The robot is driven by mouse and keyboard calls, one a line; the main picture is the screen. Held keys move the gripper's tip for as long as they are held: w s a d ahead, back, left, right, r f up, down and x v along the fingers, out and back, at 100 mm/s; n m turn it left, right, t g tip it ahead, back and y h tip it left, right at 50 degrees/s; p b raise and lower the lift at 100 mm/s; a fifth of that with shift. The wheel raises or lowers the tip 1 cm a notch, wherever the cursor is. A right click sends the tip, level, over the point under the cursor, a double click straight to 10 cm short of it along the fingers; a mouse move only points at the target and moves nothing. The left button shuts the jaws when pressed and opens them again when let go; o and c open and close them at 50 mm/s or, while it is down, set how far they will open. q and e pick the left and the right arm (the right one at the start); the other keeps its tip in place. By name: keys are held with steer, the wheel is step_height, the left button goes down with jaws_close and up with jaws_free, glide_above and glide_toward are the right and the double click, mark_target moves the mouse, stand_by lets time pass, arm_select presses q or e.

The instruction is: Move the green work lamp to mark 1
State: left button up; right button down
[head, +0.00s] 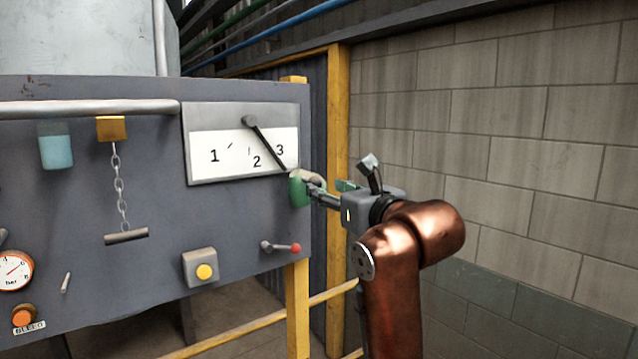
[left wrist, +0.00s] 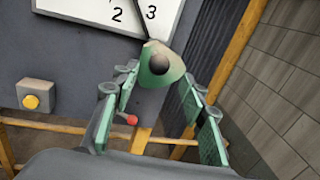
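The green work lamp (head: 298,190) hangs on a thin dark arm (head: 268,146) that pivots at the top of a white scale plate (head: 200,170) marked 1, 2 and 3. The arm slants down to the right, between marks 2 and 3. The lamp sits at the plate's lower right corner. My left gripper (head: 325,189) is at the lamp's right side. In the left wrist view the lamp (left wrist: 158,65) is between and just beyond the spread green-padded fingertips (left wrist: 158,82). I cannot tell whether a finger touches it. My right gripper is not in view.
The grey panel (head: 150,200) also carries a red-knobbed lever (head: 295,248) below the lamp, a yellow button (head: 204,271), a chain with a bar (head: 126,237) and a gauge (head: 15,270). A yellow post (head: 338,120) and block wall (head: 500,120) stand to the right.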

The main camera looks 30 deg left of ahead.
mark_target(319, 185)
arm_select(q)
steer(key=shift+p+x, duration=0.45)
steer(key=shift+x, duration=1.95)
jaws_close()
